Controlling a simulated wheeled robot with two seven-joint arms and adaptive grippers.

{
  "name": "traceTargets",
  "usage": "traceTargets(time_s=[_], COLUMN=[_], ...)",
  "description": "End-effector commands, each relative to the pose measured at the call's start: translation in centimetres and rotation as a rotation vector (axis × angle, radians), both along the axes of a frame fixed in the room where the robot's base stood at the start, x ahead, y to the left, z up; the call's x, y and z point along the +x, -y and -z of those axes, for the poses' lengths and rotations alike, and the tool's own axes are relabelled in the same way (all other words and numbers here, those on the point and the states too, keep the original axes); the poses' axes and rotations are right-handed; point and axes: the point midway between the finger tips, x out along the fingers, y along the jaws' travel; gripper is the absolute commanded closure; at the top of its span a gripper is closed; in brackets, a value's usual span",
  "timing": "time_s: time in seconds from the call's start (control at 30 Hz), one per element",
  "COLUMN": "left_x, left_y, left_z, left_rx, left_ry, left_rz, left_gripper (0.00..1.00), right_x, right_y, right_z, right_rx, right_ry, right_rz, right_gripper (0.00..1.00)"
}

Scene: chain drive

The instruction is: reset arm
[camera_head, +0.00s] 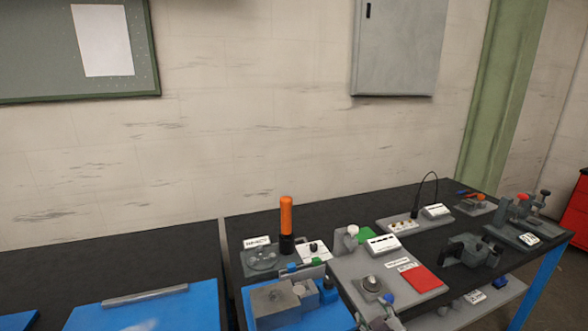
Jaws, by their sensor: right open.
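My left gripper is not in view. No chain or sprocket can be told for sure at this size.
A blue mat (205,312) lies at the left, and a grey block (275,302) sits in a blue tray. An orange-topped cylinder (286,215) stands upright behind. A red pad (423,279) lies on a grey plate. Vises and fixtures (475,250) crowd the right side.

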Motion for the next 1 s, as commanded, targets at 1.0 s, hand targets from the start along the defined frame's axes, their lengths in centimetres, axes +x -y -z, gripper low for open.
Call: traceTargets(time_s=[1.0], left_x=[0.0], left_y=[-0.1], left_z=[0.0], left_rx=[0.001], left_ry=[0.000], left_rz=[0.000], left_gripper=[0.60], right_x=[-18.1], right_y=[1.8], right_z=[13.5], right_rx=[0.330], right_ry=[-0.768], right_rz=[0.285], right_gripper=[0.48])
